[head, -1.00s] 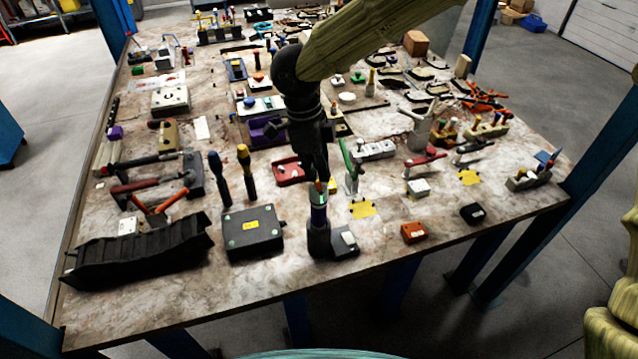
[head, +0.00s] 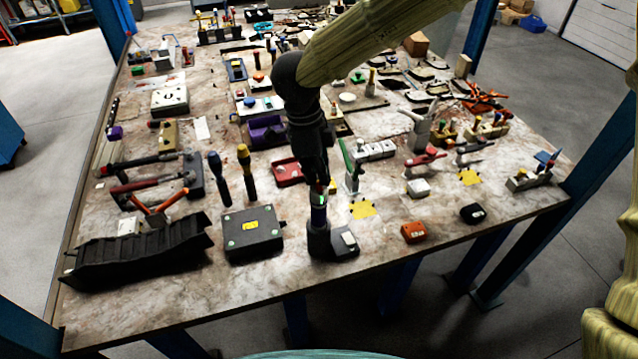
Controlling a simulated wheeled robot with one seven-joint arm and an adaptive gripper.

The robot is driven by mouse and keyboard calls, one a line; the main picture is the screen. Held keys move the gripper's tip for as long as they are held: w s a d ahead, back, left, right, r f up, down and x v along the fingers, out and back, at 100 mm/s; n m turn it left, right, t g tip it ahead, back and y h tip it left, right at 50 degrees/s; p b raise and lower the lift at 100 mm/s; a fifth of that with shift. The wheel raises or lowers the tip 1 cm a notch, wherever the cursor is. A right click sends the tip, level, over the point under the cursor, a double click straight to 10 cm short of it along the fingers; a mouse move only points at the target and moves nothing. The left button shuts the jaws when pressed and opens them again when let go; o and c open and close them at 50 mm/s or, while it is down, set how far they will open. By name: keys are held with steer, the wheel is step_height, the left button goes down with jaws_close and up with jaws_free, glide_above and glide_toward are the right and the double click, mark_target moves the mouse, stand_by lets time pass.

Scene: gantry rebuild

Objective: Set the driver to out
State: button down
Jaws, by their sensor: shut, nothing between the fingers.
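A dark upright tool (head: 318,238) with a purple band stands near the front edge of the table, and I take it to be the driver. A black block with a pale top (head: 345,241) sits against its right side. My gripper (head: 320,186) points down at the driver's top end, with its fingers shut and nothing held. Small red and green marks show at the fingertips. The fingers hide the top of the driver. I cannot tell whether they touch it, nor read its setting.
A black box with a yellow label (head: 252,233) stands left of the driver. A green-handled clamp (head: 350,168) stands close behind on the right. An orange block (head: 413,232) lies to the right, with bare table between.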

mark_target(318, 183)
steer(key=shift+f, duration=0.15)
step_height(318, 183, up, 7)
steer(key=p, duration=0.7)
steer(key=shift+p, duration=0.35)
steer(key=shift+d, duration=0.1)
stand_by(0.6)
